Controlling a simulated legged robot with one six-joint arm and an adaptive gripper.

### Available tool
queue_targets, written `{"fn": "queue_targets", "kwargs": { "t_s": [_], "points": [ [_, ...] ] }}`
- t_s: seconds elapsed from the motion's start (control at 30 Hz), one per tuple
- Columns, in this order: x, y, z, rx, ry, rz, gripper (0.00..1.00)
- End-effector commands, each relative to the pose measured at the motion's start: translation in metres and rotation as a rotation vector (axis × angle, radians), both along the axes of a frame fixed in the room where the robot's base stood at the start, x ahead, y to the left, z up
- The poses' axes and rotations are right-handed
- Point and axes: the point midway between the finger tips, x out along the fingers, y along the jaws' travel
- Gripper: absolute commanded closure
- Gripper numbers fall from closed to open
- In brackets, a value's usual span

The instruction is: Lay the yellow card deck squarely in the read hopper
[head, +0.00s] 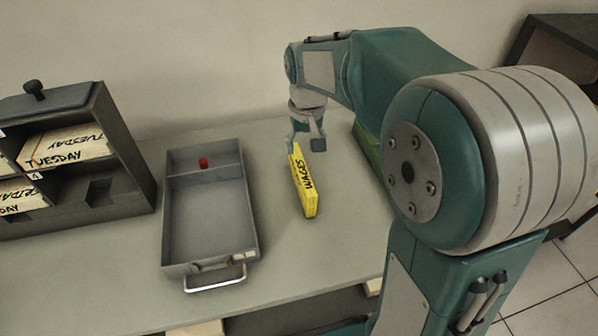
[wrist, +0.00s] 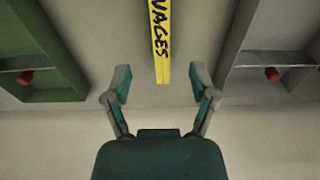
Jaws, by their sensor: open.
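The yellow card deck (head: 308,197), marked WAGES, is a long narrow block on the table, seemingly on its long edge. In the wrist view the deck (wrist: 163,42) runs down from the top edge, its end between my fingertips in the picture. My gripper (head: 307,143) is at the deck's far end, open, with a finger on either side in the wrist view (wrist: 161,88); neither finger visibly touches it. A grey tray (head: 165,215) with a red piece and a front handle lies left of the deck. No label shows which tray is the read hopper.
A dark rack (head: 128,150) holding cards marked TUESDAY stands at the left. A green tray (wrist: 50,45) is partly hidden by my arm in the head view (head: 367,150). A wall is close behind the table. Bare table separates the deck from both trays.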

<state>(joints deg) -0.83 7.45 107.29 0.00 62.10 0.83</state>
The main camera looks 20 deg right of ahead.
Motion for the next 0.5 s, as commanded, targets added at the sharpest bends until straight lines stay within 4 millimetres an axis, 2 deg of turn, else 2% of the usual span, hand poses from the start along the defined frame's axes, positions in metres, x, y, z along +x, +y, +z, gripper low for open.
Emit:
{"fn": "queue_targets", "kwargs": {
  "t_s": [0.1, 0.2, 0.33, 0.5],
  "points": [
    [0.018, 0.001, -0.016, -0.001, 0.038, 0.0, 0.26],
    [0.024, 0.001, -0.022, -0.001, 0.053, 0.0, 0.26],
    [0.025, 0.001, -0.033, -0.001, 0.059, 0.0, 0.26],
    [0.024, 0.001, -0.062, -0.001, 0.061, 0.0, 0.26]
  ]
}}
